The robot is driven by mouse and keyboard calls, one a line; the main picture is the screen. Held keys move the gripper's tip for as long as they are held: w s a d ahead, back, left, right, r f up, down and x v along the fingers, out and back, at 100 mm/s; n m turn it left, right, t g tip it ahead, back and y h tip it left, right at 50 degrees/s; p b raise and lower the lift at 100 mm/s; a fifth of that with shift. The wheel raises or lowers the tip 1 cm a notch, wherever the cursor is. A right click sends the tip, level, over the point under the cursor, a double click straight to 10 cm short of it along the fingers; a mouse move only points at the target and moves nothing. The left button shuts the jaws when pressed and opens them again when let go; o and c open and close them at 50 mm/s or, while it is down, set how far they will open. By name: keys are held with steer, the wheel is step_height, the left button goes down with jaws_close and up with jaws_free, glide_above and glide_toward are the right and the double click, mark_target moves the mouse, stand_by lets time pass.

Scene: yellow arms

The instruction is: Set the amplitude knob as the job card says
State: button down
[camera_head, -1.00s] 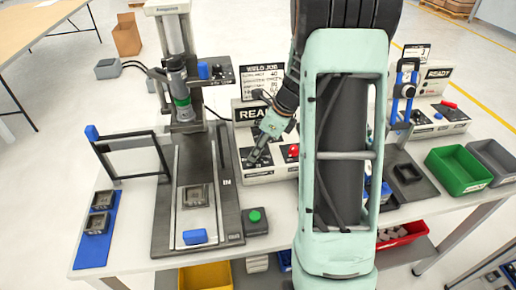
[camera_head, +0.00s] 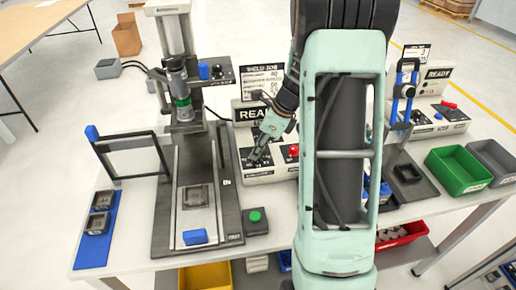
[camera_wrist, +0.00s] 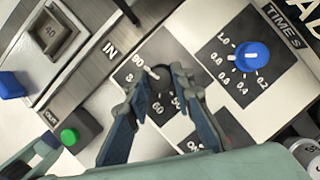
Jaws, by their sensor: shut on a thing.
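The black amplitude knob (camera_wrist: 161,79) sits on a dark dial with white numbers, among them 90, 80, 60 and 50. A white pointer mark at the knob points up and left in the wrist view, on the side of the 90. My gripper (camera_wrist: 159,82) is shut on this knob, one finger on each side. In the head view my gripper (camera_head: 255,158) reaches down to the left part of the weld controller (camera_head: 264,176), hiding the knob. The job card (camera_head: 263,82) stands behind the controller; its lines are too blurred to read surely.

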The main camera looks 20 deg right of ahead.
steer(key=n+g+p, duration=0.1)
steer(key=n, duration=0.2)
steer(key=shift+w+d+y, duration=0.1)
steer(key=shift+y, duration=0.2)
steer(key=n, duration=0.2)
steer(key=n+g, duration=0.1)
steer(key=n, duration=0.1)
steer(key=shift+w+g+y+p, duration=0.1)
steer(key=shift+g+y+p, duration=0.2)
steer(key=shift+p, duration=0.1)
steer(key=n+g, duration=0.1)
steer(key=n, duration=0.2)
steer(key=n+g+p, duration=0.1)
steer(key=n, duration=0.2)
steer(key=shift+w+n, duration=0.2)
steer(key=shift+n, duration=0.1)
steer(key=n+g+h, duration=0.1)
steer(key=n, duration=0.1)
steer(key=n+g+h, duration=0.1)
steer(key=n, duration=0.2)
steer(key=shift+w+p, duration=0.15)
steer(key=shift+p, duration=0.2)
steer(key=n, duration=0.1)
steer(key=n+h, duration=0.1)
steer(key=n, duration=0.2)
steer(key=shift+a+n+g, duration=0.25)
steer(key=shift+n+g, duration=0.05)
steer(key=shift+h, duration=0.3)
steer(key=c, duration=1.7)
jaws_free()
